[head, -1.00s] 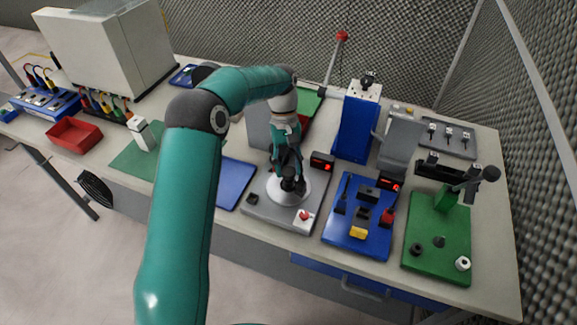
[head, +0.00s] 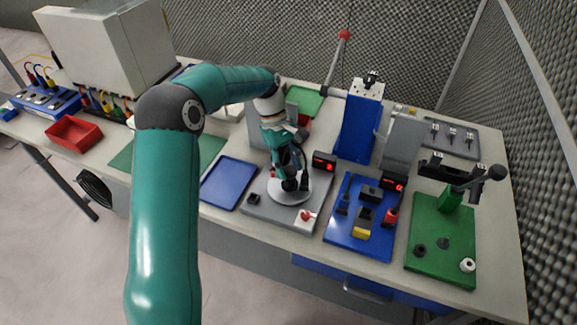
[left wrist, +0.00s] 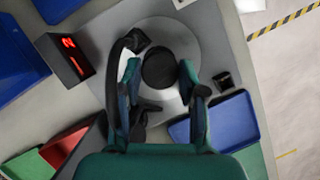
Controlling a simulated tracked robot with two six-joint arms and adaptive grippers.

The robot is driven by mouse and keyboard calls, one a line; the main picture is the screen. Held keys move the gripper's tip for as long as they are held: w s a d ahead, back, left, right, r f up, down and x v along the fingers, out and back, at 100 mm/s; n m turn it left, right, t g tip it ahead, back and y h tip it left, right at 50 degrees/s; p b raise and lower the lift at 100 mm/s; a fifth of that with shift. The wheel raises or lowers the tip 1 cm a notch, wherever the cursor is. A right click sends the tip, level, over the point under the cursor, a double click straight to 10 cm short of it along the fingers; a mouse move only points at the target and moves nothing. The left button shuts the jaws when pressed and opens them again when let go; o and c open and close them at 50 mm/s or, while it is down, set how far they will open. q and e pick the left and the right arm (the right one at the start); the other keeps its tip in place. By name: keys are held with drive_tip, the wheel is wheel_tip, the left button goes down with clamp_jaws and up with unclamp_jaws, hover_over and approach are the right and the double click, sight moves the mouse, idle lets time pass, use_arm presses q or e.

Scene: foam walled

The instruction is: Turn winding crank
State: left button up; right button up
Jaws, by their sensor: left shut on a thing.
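A round silver disc (head: 301,196) with a black knob (left wrist: 158,67) at its middle sits on a grey base plate (head: 262,207); I take it for the winding crank. My left gripper (head: 290,182) reaches down onto the knob from above, its arm leaning over from the left. In the left wrist view its fingers (left wrist: 158,80) stand on either side of the knob, shut on it. The fingers hide part of the disc. A small display (head: 324,161) with red lit digits stands behind the disc. My right gripper is not in view.
A blue tray (head: 229,183) lies left; a blue board (head: 341,232) and a green board (head: 425,265) with a black-knobbed lever (head: 478,178) lie right.

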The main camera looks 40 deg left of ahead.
use_arm(q)
drive_tip(key=shift+s+n+t+b, duration=0.1)
drive_tip(key=shift+n+t+b, duration=0.65)
drive_tip(key=shift+n, duration=1.45)
drive_tip(key=shift+s+n+t, duration=0.1)
drive_tip(key=shift+n+t, duration=0.65)
drive_tip(key=shift+n, duration=0.85)
drive_tip(key=shift+s+n+t+y, duration=0.1)
drive_tip(key=shift+n+t+y, duration=0.25)
drive_tip(key=shift+n, duration=1.05)
drive_tip(key=shift+s+d+n+t+y, duration=0.1)
drive_tip(key=shift+n+t+y, duration=0.25)
drive_tip(key=shift+n, duration=0.75)
drive_tip(key=shift+d+n+t+y, duration=0.15)
drive_tip(key=shift+n+t, duration=0.25)
drive_tip(key=shift+n, duration=0.7)
drive_tip(key=shift+n+y, duration=0.35)
drive_tip(key=shift+n, duration=0.55)
drive_tip(key=shift+n+y+b, duration=0.4)
drive_tip(key=shift+n+b, duration=0.6)
drive_tip(key=shift+n, duration=0.1)
drive_tip(key=shift+n, duration=0.3)
drive_tip(key=o, duration=1.1)
